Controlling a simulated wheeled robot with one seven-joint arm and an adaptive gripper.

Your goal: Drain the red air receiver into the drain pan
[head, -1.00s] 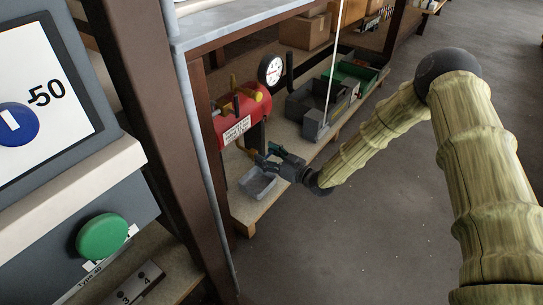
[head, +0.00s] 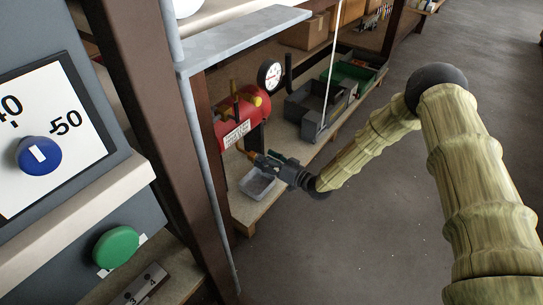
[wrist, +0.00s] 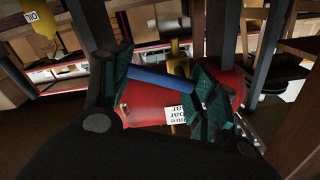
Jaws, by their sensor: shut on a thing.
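The red air receiver (head: 229,121) lies on the low bench, with a white label and a round pressure gauge (head: 270,74). It also shows behind my fingers in the wrist view (wrist: 147,108). My gripper (head: 264,160) is below and in front of the receiver. A blue bar-shaped handle (wrist: 160,80) lies between its two teal-padded fingers, and the gripper is shut on it. A small orange piece (head: 246,153) shows just beyond the fingertips. The grey drain pan (head: 257,184) sits on the bench below my gripper, partly hidden by it. Whether liquid is in it cannot be told.
A brown post and a panel with a green button (head: 116,246) fill the left. Floor on the right is clear.

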